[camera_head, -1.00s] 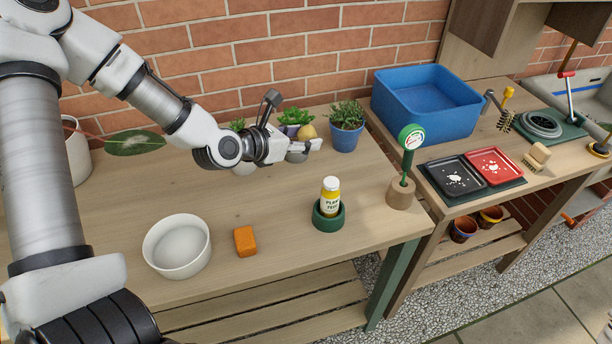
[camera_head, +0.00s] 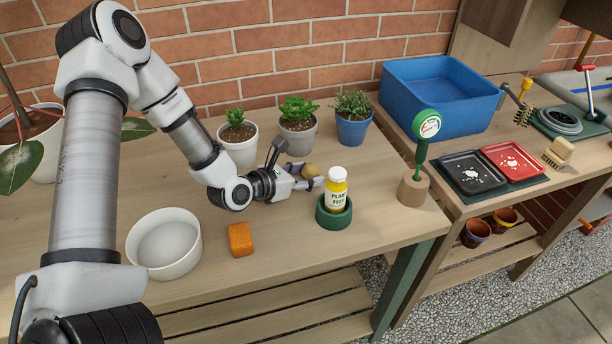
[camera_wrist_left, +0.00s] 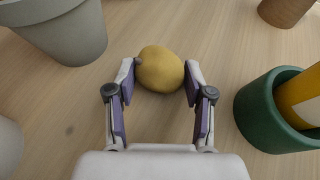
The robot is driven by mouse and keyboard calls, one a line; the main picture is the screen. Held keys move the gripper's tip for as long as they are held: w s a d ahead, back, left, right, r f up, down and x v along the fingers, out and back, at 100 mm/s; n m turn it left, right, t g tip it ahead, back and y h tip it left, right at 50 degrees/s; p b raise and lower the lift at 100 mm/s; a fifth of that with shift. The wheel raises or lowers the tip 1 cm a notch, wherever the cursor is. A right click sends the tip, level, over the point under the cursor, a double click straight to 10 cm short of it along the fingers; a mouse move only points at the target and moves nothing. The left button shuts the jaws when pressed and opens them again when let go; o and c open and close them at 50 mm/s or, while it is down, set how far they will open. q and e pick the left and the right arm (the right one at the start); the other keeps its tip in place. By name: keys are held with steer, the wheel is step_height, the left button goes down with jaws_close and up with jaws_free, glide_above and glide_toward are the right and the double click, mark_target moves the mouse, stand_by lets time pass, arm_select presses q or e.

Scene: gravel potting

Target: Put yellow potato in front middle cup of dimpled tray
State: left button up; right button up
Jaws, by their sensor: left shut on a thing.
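A yellow potato (camera_head: 309,171) is held between the fingers of my left gripper (camera_head: 307,177), behind and left of a yellow bottle. In the left wrist view the potato (camera_wrist_left: 160,69) sits at the fingertips, with a finger on either side. The gripper points right across the wooden bench, and the potato looks to be above the bench top. I cannot make out a dimpled tray in either view. My right gripper is not in view.
The yellow bottle (camera_head: 337,191) stands in a green holder (camera_head: 334,216) close to my gripper. Behind are white (camera_head: 238,153), grey (camera_head: 298,140) and blue (camera_head: 352,130) plant pots. A white bowl (camera_head: 164,262) and orange block (camera_head: 240,240) are in front. A gauge on a wooden base (camera_head: 412,190) stands right.

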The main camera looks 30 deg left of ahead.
arm_select(q)
steer(key=shift+r, duration=0.1)
steer(key=shift+f+b, duration=0.2)
steer(key=shift+b, duration=0.1)
steer(key=o, duration=1.2)
steer(key=shift+c, duration=0.2)
